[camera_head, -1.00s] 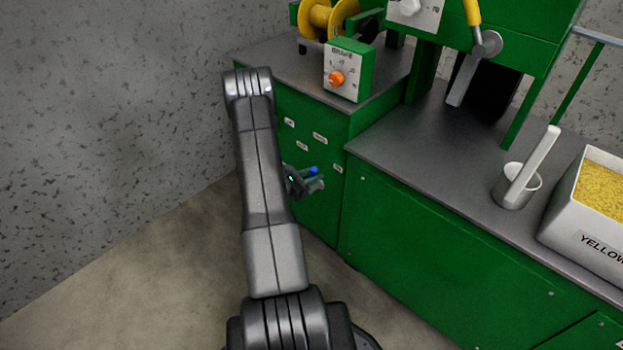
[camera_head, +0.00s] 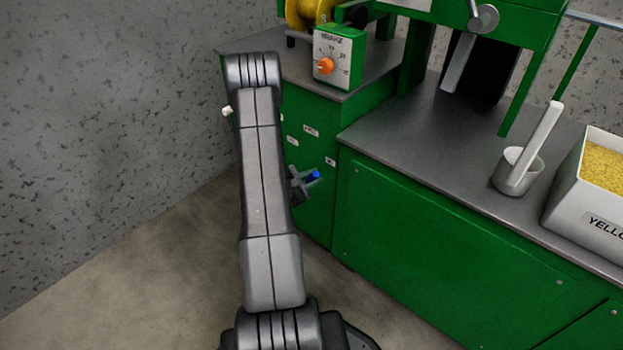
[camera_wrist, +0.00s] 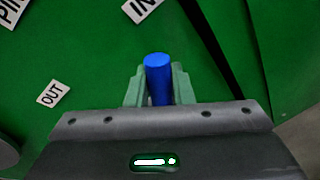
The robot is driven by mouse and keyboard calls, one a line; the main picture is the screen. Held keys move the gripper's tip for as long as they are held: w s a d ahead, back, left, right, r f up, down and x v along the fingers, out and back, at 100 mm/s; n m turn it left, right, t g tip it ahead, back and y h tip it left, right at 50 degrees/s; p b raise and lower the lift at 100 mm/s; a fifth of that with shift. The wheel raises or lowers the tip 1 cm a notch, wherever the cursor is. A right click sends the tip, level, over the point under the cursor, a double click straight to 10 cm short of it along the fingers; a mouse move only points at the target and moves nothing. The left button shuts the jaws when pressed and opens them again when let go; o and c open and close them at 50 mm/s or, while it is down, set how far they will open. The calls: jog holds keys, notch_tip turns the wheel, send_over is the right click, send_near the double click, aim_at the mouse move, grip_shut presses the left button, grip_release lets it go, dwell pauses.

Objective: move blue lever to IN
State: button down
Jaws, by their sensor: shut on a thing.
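The blue lever (camera_wrist: 157,75) shows in the wrist view as a short blue knob between the two fingers of my gripper (camera_wrist: 158,85). The fingers are shut on it. In the head view the blue lever (camera_head: 313,175) is a small blue spot at my gripper (camera_head: 306,180), in front of the green cabinet face. The IN label (camera_wrist: 143,9) is partly cut off at the top of the wrist view, above the lever. The OUT label (camera_wrist: 53,93) is to the left. The lever's base is hidden by my gripper.
A green cabinet (camera_head: 440,230) with a grey worktop fills the right. On the machine stand a box with an orange knob (camera_head: 326,66) and a yellow spool (camera_head: 305,12). A cup (camera_head: 517,172) and a bin of yellow pellets (camera_head: 590,200) stand on the worktop. The floor at left is clear.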

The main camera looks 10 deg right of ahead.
jog(key=shift+f, duration=0.1)
jog(key=c, duration=1.3)
grip_release()
jog(key=shift+d, duration=0.1)
jog(key=shift+s+a, duration=0.2)
jog(key=shift+a, duration=0.2)
jog(key=p+v, duration=0.3)
jog(key=v, duration=1)
jog(key=shift+d, duration=0.15)
jog(key=b+x, duration=0.3)
jog(key=x, duration=1)
jog(key=shift+w+d, duration=0.15)
